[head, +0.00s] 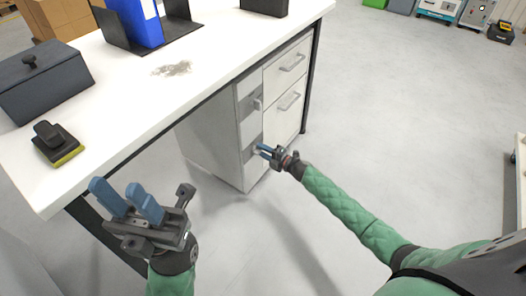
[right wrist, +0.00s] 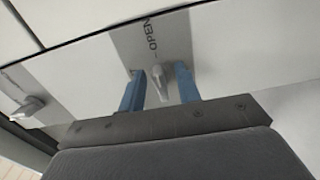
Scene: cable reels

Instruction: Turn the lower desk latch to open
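The desk (head: 215,68) has a cabinet with a grey latch strip on its front. The lower latch is a small grey handle (right wrist: 160,84) on a grey plate marked OPEN (right wrist: 150,40) in the right wrist view. My right gripper (right wrist: 159,70) is open there, with one blue finger on each side of the handle and gaps visible. In the head view my right gripper (head: 262,151) is at the lower part of the strip and hides this latch. The upper latch (head: 257,103) is above it, and also shows in the right wrist view (right wrist: 28,107). My left gripper (head: 117,188) is open and empty near the desk's front edge.
Two drawers with handles (head: 292,63) are right of the latch strip. On the desktop are a dark box (head: 40,82), a blue binder (head: 140,20) and a black and yellow item (head: 59,144). The floor (head: 400,120) to the right is clear.

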